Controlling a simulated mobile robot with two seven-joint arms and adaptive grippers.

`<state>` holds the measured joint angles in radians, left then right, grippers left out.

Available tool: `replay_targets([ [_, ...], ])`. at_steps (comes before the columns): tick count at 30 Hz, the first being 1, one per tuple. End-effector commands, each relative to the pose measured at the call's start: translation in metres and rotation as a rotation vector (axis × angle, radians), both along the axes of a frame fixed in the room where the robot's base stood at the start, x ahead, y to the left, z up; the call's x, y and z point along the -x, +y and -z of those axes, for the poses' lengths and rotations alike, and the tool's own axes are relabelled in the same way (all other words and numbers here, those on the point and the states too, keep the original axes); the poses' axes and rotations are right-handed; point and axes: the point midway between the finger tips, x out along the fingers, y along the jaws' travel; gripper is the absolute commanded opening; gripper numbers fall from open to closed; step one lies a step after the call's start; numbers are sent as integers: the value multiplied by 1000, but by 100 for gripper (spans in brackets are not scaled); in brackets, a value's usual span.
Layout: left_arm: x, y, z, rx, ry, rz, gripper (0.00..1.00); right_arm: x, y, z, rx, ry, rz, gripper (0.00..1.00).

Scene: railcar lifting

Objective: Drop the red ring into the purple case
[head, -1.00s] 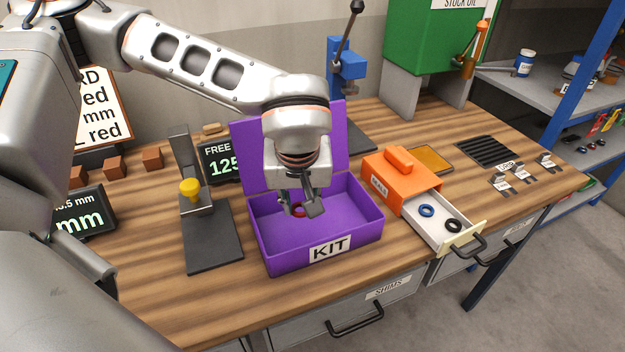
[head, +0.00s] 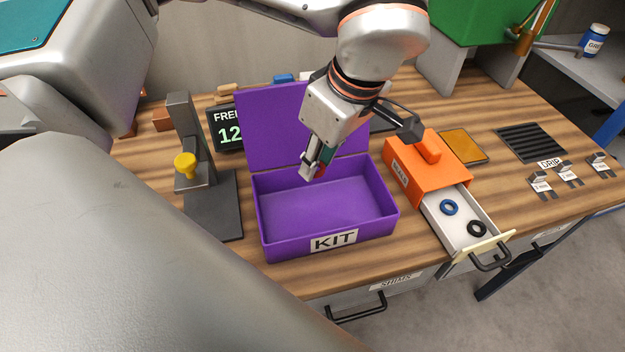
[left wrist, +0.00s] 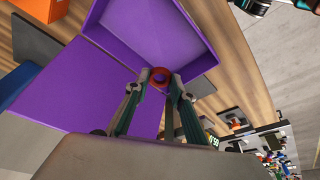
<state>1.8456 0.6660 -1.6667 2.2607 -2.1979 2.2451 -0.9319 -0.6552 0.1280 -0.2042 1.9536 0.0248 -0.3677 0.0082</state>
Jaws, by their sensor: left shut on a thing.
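The open purple case (head: 325,243), labelled KIT, sits on the bench with its lid up at the back. Its visible floor is empty. The left wrist view shows the case (left wrist: 160,30) too. My left gripper (head: 313,172) is above the back part of the case, in front of the lid, tilted, with its fingers pointing down. It is shut on the red ring (left wrist: 160,77), which shows between the fingertips in the left wrist view. In the head view only a small red bit of the ring (head: 321,171) shows. My right gripper is not in view.
Right of the case is an orange box (head: 428,168) with an open drawer (head: 463,238) holding a blue ring (head: 449,207) and a black ring (head: 477,228). Left is a dark stand with a yellow knob (head: 185,165). A display (head: 228,133) stands behind, near the lid.

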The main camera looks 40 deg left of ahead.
Motion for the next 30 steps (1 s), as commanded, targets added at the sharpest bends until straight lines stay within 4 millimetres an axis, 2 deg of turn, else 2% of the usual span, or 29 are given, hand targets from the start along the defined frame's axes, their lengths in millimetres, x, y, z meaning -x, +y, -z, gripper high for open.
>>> replay_targets([
  [1, 1, 0, 10, 1, 2, 0, 15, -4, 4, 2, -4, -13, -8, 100],
  [6, 0, 0, 23, 1, 2, 2, 15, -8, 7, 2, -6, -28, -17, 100],
  [15, 0, 0, 24, 0, 1, 2, 15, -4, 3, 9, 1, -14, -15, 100],
  [18, 0, 0, 24, 0, 1, 2, 43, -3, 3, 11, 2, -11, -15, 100],
  [30, 0, -1, 21, 0, -1, 3, 43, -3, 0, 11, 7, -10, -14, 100],
])
